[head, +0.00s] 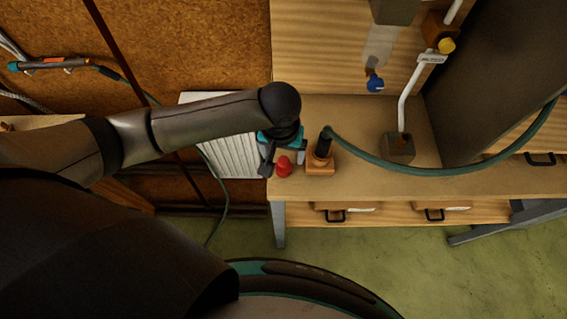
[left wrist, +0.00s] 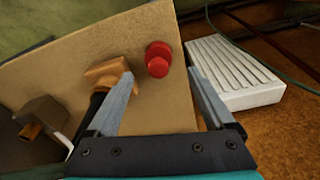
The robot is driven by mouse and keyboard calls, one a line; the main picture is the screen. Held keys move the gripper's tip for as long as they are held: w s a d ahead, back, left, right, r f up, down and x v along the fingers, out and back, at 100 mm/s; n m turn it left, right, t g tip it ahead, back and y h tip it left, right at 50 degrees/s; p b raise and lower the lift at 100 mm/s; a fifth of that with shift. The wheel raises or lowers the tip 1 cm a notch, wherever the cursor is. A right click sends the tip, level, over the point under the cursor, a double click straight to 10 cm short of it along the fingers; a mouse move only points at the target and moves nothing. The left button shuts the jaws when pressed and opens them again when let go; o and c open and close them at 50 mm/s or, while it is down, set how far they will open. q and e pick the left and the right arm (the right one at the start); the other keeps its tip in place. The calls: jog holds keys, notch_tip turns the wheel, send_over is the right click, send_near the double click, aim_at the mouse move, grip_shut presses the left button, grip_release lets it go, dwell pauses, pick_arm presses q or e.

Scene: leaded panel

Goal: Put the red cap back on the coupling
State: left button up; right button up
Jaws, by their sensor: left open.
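The red cap (head: 284,165) stands on the wooden bench top near its front left corner. It also shows in the left wrist view (left wrist: 158,60) as a round red piece with a wider flange. My left gripper (head: 281,157) is open above the cap. In the left wrist view the cap appears between the open fingertips (left wrist: 160,72), apart from both. My right gripper is out of view.
A white ribbed panel (head: 225,148) lies left of the bench (head: 450,183). The green hose (head: 450,170) arcs right across the bench front. A grey block with a white pipe (head: 399,148) stands behind. A blue knob (head: 375,84) and dark panel (head: 490,80) are further back.

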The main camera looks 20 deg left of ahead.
aim_at(283, 162)
pick_arm(q)
notch_tip(283, 162, down, 5)
jog(key=shift+s+d+b, duration=0.1)
jog(key=shift+b, duration=0.2)
jog(key=shift+c, duration=0.4)
grip_shut()
